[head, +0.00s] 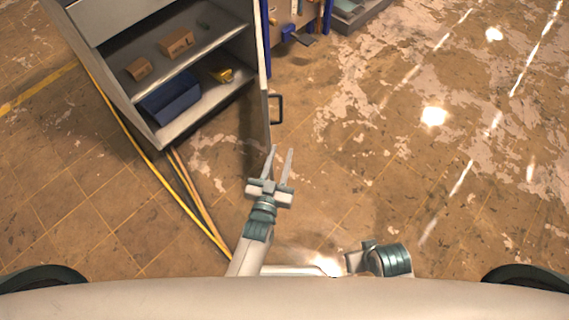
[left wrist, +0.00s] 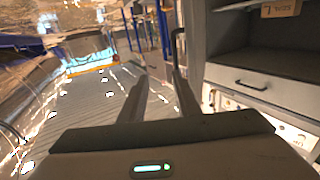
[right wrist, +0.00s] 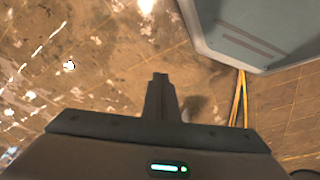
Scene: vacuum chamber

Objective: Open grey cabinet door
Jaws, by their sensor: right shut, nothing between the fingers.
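The grey cabinet (head: 205,100) stands at the upper left of the head view with its shelves exposed. Its door (head: 263,75) stands swung out on the right side, seen nearly edge-on. A dark bar handle (head: 277,108) is on the door's outer face; it also shows in the left wrist view (left wrist: 178,42). My left gripper (head: 281,150) is open and empty, just short of the door's lower free end, with its fingers pointing along the door. Contact cannot be told. My right gripper (right wrist: 160,76) is shut and empty, over the floor.
The shelves hold small cardboard boxes (head: 176,43), a blue bin (head: 171,103) and a yellow item (head: 222,75). Yellow cables (head: 172,184) run over the floor beside the cabinet. A blue-framed rack (head: 297,22) stands behind the door. The floor to the right is free.

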